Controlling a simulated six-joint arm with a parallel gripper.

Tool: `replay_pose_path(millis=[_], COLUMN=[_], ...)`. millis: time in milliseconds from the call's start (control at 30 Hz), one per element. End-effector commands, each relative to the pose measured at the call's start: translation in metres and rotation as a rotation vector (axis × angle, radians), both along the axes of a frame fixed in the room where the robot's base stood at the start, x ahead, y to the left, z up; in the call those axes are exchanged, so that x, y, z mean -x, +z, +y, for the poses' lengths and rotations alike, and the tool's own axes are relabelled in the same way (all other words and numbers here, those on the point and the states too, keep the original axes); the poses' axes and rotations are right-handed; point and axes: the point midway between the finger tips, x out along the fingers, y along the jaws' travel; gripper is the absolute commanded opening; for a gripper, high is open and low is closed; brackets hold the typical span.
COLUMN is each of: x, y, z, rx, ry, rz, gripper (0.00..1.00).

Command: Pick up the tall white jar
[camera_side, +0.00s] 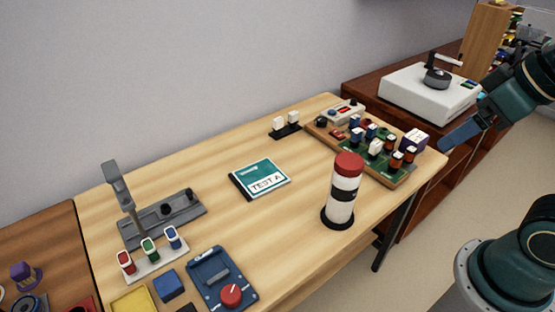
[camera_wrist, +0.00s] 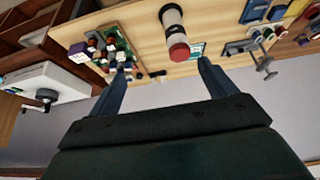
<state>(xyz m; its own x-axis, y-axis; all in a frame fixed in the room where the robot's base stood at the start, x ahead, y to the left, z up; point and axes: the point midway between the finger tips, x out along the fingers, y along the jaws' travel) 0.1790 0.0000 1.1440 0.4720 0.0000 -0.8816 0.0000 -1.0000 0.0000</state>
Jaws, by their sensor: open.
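The tall white jar (camera_side: 345,202) stands upright near the front edge of the wooden table, right of the middle. It has a red top, a dark band and a dark round base. In the wrist view the jar (camera_wrist: 172,18) shows at the top, with its red top pointing down the picture. My gripper (camera_side: 447,143) is at the right in the side view, higher than the table and well apart from the jar. In the wrist view my gripper (camera_wrist: 164,67) has its two fingers spread wide with nothing between them.
A green board (camera_side: 381,168) with several small parts lies on the table between jar and gripper side. A "TEST A" booklet (camera_side: 260,177) lies left of the jar. A grey stand (camera_side: 160,215) and blue device (camera_side: 220,278) are farther left. A white turntable-like box (camera_side: 428,93) stands behind.

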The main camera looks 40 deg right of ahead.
Motion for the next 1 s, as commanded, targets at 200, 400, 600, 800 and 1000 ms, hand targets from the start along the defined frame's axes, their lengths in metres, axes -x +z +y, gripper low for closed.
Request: replay_pose_path(millis=[200, 400, 600, 800, 1000], x=[-0.002, -0.014, -0.039, -0.070, -0.101], y=[0.000, 0.002, 0.002, -0.004, -0.015], z=[0.000, 0.003, 0.008, 0.013, 0.017], rx=[0.008, 0.051, 0.129, 0.203, 0.254], ry=[0.016, 0.123, 0.354, 0.635, 0.924], rz=[0.005, 0.043, 0.111, 0.178, 0.231], gripper=[0.84, 0.84, 0.84, 0.84, 0.84])
